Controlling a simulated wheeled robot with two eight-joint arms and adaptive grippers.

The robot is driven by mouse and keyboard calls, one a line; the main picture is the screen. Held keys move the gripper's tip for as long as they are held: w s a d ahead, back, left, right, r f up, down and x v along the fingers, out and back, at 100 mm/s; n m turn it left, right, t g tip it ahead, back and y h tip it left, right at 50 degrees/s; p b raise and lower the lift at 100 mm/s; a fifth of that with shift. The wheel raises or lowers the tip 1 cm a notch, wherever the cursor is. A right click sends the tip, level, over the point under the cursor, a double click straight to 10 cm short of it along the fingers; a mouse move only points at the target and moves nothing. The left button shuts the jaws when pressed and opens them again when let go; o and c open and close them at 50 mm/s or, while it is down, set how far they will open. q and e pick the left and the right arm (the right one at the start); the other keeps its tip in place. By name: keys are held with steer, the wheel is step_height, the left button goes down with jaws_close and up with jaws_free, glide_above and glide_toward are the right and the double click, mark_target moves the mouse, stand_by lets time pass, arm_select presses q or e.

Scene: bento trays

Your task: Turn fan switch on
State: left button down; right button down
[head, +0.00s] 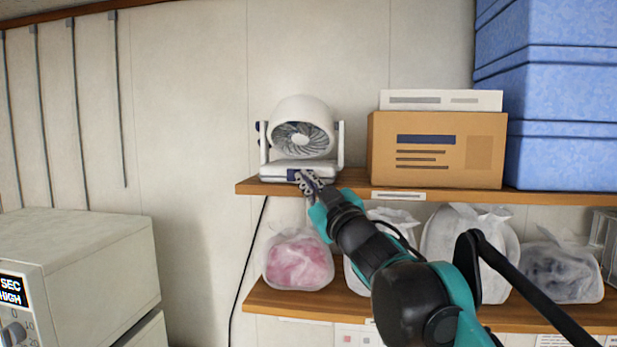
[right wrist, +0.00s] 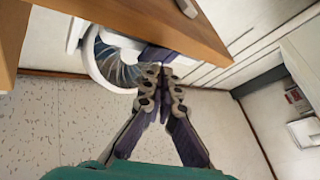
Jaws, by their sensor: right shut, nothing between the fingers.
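A white fan (head: 302,130) with a round grille stands on the left end of the upper wooden shelf (head: 347,187). Its base (head: 276,170) has a dark blue panel at the front. My right gripper (head: 303,176) is shut and empty, with its fingertips at the front of the fan base. In the right wrist view the shut fingertips (right wrist: 160,70) overlap the dark blue part in front of the fan (right wrist: 112,60). Whether they touch it I cannot tell. The switch itself is hidden or too small to make out. My left gripper is not in view.
A cardboard box (head: 437,150) and blue containers (head: 560,150) stand right of the fan. Bagged items, one pink (head: 298,262), fill the lower shelf (head: 275,303). A black cable (head: 240,270) hangs at the shelf's left. A cream appliance (head: 80,250) stands at lower left.

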steer(key=shift+w, duration=0.1)
stand_by(0.4)
steer(key=shift+w+d, duration=0.15)
steer(key=shift+w, duration=0.2)
steer(key=shift+w+d+p, duration=0.15)
steer(key=shift+w+p, duration=0.15)
steer(key=shift+w, duration=0.05)
stand_by(0.7)
steer(key=shift+s, duration=0.1)
steer(key=shift+s+a, duration=0.3)
steer(key=shift+s, duration=0.5)
steer(key=s, duration=0.1)
steer(key=s+a, duration=0.1)
steer(key=s, duration=0.2)
steer(key=shift+s+a, duration=0.3)
